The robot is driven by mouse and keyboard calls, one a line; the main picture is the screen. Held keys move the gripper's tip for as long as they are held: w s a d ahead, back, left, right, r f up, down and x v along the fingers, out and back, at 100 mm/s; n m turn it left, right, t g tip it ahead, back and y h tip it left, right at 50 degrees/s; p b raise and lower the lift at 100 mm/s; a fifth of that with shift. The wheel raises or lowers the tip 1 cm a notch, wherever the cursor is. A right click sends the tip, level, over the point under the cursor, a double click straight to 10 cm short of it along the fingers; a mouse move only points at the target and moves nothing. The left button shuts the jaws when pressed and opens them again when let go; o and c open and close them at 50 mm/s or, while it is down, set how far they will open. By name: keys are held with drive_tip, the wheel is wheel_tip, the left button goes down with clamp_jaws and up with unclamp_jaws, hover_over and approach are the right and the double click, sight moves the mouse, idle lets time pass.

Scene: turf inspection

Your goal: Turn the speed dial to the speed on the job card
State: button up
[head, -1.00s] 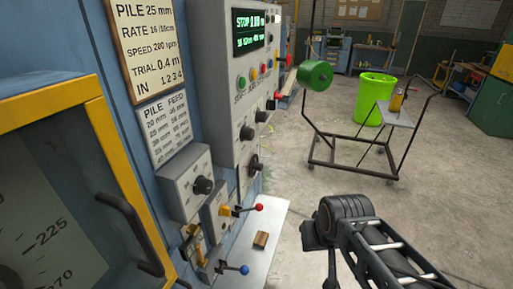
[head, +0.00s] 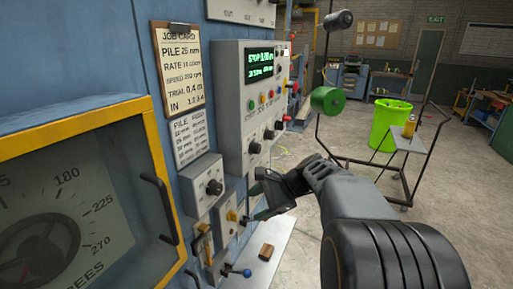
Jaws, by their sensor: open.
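The job card (head: 178,70) is a clipboard sheet on the blue machine; it lists pile 25 mm, a rate, a speed in rpm too small to read surely, and trial 0.4 m. A grey control panel (head: 232,100) carries a green display (head: 259,65) starting with STOP, coloured buttons and several black knobs, one knob (head: 255,148) at its lower left. Another black knob (head: 214,187) sits on a separate grey box below the cards. I cannot read which is the speed dial. My gripper (head: 262,200) is open and empty, in front of the panel's lower part and hiding some of it.
A yellow-framed gauge (head: 75,111) marked in degrees fills the left. A pile and feed card (head: 189,140) hangs below the job card. A trolley with a green roll (head: 327,101) stands right.

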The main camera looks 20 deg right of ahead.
drive_tip(key=w+d+r+m+t+y, duration=0.35)
drive_tip(key=w+d+m, duration=0.2)
drive_tip(key=d, duration=0.25)
drive_tip(key=m+t+p, duration=0.1)
drive_tip(key=m+t, duration=0.4)
approach(260, 149)
drive_tip(key=shift+m, duration=0.25)
drive_tip(key=p+x, duration=0.3)
drive_tip(key=x, duration=0.6)
drive_tip(key=shift+w+a+r, duration=0.1)
drive_tip(key=shift+a, duration=0.2)
drive_tip(key=c, duration=0.9)
